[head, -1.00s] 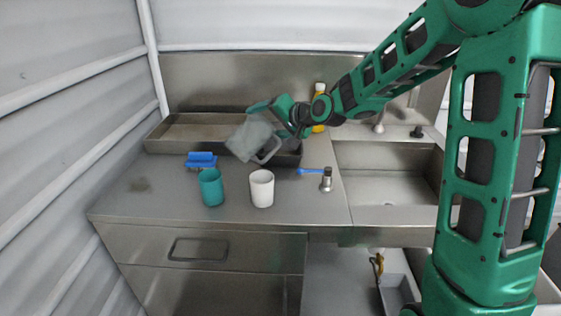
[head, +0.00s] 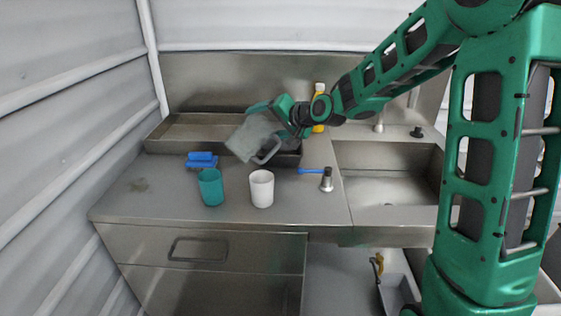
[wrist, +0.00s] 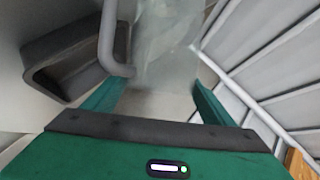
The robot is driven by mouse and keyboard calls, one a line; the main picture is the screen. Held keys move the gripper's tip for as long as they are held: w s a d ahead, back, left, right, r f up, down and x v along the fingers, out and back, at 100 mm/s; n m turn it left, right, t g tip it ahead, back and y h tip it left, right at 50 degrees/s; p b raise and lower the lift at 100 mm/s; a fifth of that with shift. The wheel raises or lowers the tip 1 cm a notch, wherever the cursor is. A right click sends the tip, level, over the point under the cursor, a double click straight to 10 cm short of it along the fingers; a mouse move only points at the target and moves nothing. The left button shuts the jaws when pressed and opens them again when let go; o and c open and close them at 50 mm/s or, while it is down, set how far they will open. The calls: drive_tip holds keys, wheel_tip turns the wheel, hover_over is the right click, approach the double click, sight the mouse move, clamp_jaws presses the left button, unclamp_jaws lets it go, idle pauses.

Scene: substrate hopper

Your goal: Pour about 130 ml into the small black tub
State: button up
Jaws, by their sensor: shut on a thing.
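My gripper (head: 276,112) is shut on a translucent grey jug (head: 252,138) and holds it tilted in the air, over the front right part of the metal tray. The jug's grey handle loop (head: 268,153) points down and right. In the wrist view the jug (wrist: 168,45) is between my fingers, with its handle (wrist: 108,40) at the left. I cannot make out its contents or any stream.
A teal cup (head: 211,187) and a white cup (head: 262,188) stand on the counter in front. A blue brush (head: 201,160) lies by the long metal tray (head: 175,128). A yellow bottle (head: 319,105) stands behind my wrist. The sink (head: 385,185) is right. The counter's front left is clear.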

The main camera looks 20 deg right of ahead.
sight(249, 119)
drive_tip(key=shift+s+a+r+n+h+b, duration=0.15)
drive_tip(key=shift+a+r+n+h+b, duration=0.3)
drive_tip(key=shift+r+n+h+b, duration=0.25)
drive_tip(key=a+r+n, duration=0.1)
drive_tip(key=a+n+h+b, duration=0.1)
drive_tip(key=a, duration=0.1)
drive_tip(key=s+a+r+n+t+h+b, duration=0.1)
drive_tip(key=shift+s+a+r, duration=0.1)
drive_tip(key=shift+a+r, duration=0.05)
drive_tip(key=shift+r, duration=0.2)
drive_tip(key=shift+s+a+r+n+t+h+b, duration=0.15)
drive_tip(key=shift+a+r+n+h+b, duration=0.15)
drive_tip(key=shift+a, duration=0.1)
drive_tip(key=shift+s+a+r+n+t+h+b, duration=0.1)
drive_tip(key=shift+a+r+n+t+h+b, duration=0.1)
drive_tip(key=shift+a+r+h, duration=0.15)
drive_tip(key=shift+s+a+f+n+h+b, duration=0.2)
drive_tip(key=shift+a+n+h+b, duration=0.1)
drive_tip(key=shift+a, duration=0.1)
drive_tip(key=shift+s+a+f+n+h+b, duration=0.1)
drive_tip(key=shift+a+f+n+h+b, duration=0.1)
drive_tip(key=shift+a+n+h, duration=0.15)
drive_tip(key=shift+a, duration=0.1)
drive_tip(key=shift+r+t, duration=0.2)
drive_tip(key=shift+t, duration=0.05)
